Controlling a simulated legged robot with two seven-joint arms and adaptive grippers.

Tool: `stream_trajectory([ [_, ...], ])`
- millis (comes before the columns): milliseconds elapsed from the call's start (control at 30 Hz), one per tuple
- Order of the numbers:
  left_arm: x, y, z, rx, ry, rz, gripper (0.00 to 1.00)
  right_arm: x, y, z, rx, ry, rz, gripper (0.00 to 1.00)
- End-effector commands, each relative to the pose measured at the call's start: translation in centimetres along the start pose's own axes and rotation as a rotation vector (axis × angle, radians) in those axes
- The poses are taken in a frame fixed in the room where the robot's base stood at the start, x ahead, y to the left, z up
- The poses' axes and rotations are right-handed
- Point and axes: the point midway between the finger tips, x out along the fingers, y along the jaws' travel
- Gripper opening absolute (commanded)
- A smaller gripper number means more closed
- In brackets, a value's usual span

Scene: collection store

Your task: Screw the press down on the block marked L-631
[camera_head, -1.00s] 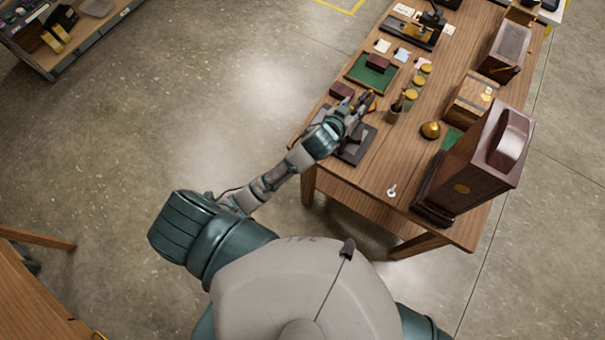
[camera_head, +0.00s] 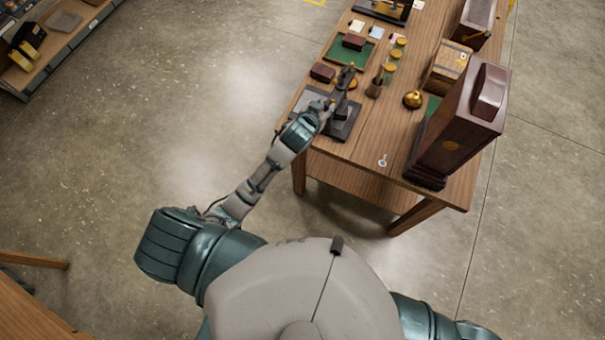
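A dark press base (camera_head: 347,127) lies flat near the left edge of the wooden table. My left gripper (camera_head: 340,88) is over this base and hides much of the press. Its fingers are small and dark, and I cannot tell whether they are open, shut or touching the press. A dark red block (camera_head: 322,72) lies just beyond the gripper, to its left. Another dark red block (camera_head: 354,41) lies on a green tray. No marking such as L-631 can be read on either. My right gripper is not in view.
The wooden table (camera_head: 372,150) also holds several yellow-lidded jars (camera_head: 391,66), a brass dome (camera_head: 412,99), a brush-like item (camera_head: 375,86), a small white tag (camera_head: 382,161) and a tall dark wooden case (camera_head: 459,125).

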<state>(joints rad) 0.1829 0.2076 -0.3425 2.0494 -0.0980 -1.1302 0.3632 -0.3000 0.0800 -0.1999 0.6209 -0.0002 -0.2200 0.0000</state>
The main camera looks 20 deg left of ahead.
Motion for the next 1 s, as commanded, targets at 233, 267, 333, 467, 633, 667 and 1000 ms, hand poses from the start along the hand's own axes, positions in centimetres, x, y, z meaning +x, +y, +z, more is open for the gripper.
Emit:
stream_trajectory([
  [233, 1.8, -0.2, 5.2, 0.010, -0.064, -0.002, 0.39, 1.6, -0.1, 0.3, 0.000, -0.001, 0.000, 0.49],
  [267, 2.0, -0.3, 5.8, 0.012, -0.072, -0.002, 0.39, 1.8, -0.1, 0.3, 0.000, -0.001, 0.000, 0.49],
  [333, 2.6, -0.4, 7.3, 0.014, -0.093, -0.002, 0.39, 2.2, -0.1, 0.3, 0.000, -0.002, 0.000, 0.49],
  [467, 3.4, -0.5, 10.0, 0.020, -0.126, -0.002, 0.39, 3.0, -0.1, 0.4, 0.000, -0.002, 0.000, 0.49],
  [633, 4.2, -0.7, 13.6, 0.026, -0.172, -0.002, 0.39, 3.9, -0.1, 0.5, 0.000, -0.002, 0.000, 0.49],
  [667, 4.4, -0.7, 14.3, 0.027, -0.180, -0.002, 0.39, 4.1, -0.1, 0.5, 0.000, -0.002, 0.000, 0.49],
  [1000, 5.8, -1.0, 21.6, 0.040, -0.271, 0.000, 0.39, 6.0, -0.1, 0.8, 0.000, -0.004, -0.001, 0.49],
])
